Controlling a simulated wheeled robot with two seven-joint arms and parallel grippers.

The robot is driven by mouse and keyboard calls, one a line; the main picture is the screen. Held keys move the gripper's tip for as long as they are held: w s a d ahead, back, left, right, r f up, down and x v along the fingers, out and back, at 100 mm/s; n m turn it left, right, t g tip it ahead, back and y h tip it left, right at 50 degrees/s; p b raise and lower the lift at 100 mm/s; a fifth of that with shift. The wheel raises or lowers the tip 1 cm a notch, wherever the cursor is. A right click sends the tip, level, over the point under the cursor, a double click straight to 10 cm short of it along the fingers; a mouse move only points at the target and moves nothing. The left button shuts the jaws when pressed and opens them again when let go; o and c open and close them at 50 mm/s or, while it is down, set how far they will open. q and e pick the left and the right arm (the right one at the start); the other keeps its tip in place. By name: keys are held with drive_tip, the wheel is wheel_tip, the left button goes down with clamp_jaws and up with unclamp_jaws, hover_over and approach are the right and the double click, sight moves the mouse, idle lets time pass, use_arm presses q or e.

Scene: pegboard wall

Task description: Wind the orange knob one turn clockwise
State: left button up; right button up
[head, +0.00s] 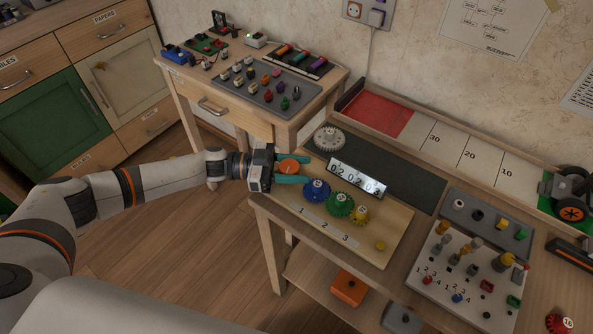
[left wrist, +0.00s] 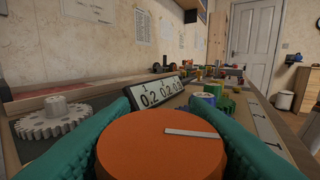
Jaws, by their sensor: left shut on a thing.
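The orange knob (head: 288,167) stands at the left end of a wooden board (head: 373,246) on the right-hand table. In the left wrist view the knob (left wrist: 160,152) fills the lower middle, with a pale line on its top pointing right. My left gripper (head: 290,168) has its two green fingers on either side of the knob, shut on it. The fingers also show in the left wrist view (left wrist: 165,140). My right gripper is in neither view.
A grey gear (head: 329,138) and a tilted number display (head: 357,178) stand behind the knob. A peg block (head: 466,272) stands further right.

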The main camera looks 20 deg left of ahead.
use_arm(q)
drive_tip(key=shift+r+m+g, duration=0.15)
drive_tip(key=shift+m+g, duration=0.15)
drive_tip(key=shift+g, duration=0.2)
drive_tip(key=o, duration=1)
drive_tip(key=shift+d, duration=0.1)
